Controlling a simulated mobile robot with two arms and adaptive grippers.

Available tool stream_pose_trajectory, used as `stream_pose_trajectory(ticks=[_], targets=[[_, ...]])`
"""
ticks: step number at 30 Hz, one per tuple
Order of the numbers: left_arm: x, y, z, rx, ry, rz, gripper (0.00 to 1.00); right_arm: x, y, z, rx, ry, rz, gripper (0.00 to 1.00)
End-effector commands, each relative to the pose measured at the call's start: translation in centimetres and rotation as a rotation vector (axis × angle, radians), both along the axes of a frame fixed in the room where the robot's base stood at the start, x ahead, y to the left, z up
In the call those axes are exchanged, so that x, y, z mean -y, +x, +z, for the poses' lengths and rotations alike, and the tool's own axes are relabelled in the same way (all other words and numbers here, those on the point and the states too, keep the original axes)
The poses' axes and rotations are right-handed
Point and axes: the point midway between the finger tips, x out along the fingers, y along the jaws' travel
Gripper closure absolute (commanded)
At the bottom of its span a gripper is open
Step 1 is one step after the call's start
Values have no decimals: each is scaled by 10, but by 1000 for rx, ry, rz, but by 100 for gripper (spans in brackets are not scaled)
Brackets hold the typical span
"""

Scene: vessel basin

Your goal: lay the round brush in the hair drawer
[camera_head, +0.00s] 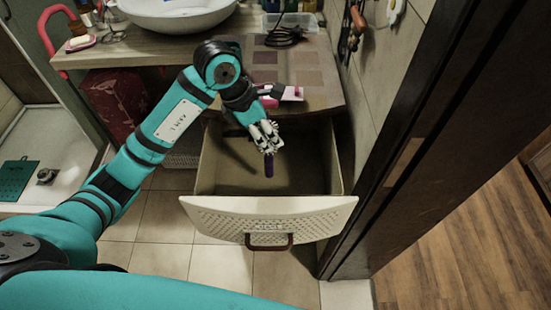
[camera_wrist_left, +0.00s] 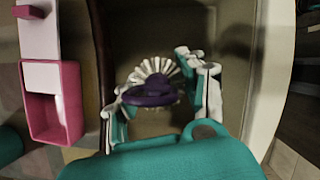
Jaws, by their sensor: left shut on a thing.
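The round brush (camera_wrist_left: 154,95) has a purple body and pale bristles fanning out around it in the left wrist view. In the head view its purple end (camera_head: 269,167) points down below my left gripper (camera_head: 266,137). The left gripper (camera_wrist_left: 160,92) is shut on the brush, with a finger on either side. The hair drawer (camera_head: 268,218) is pulled open, with a pale perforated front and a dark handle. The gripper and brush are over the drawer's open inside. I cannot tell whether the brush touches the drawer floor. My right gripper is not in view.
A pink and white box (camera_wrist_left: 53,100) lies on the counter edge beside the drawer. A white basin (camera_head: 176,12) and a coiled black cord (camera_head: 284,36) are on the counter (camera_head: 130,52). A dark door frame (camera_head: 405,150) stands close to the drawer's right.

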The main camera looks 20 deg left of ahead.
Motion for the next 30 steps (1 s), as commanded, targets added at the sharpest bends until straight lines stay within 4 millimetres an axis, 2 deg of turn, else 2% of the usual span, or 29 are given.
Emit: stream_pose_trajectory(ticks=[3,6,15,25,26,30], targets=[[1,-1,-15,-1,-2,0,92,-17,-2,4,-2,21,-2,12],[1,0,-21,0,-2,0,92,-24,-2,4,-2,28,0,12],[1,0,-56,0,-1,1,92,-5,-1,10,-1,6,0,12],[0,0,-61,3,1,-1,92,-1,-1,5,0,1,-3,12],[1,0,-60,2,0,0,57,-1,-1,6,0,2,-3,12],[1,0,-60,2,0,0,38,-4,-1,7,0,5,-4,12]])
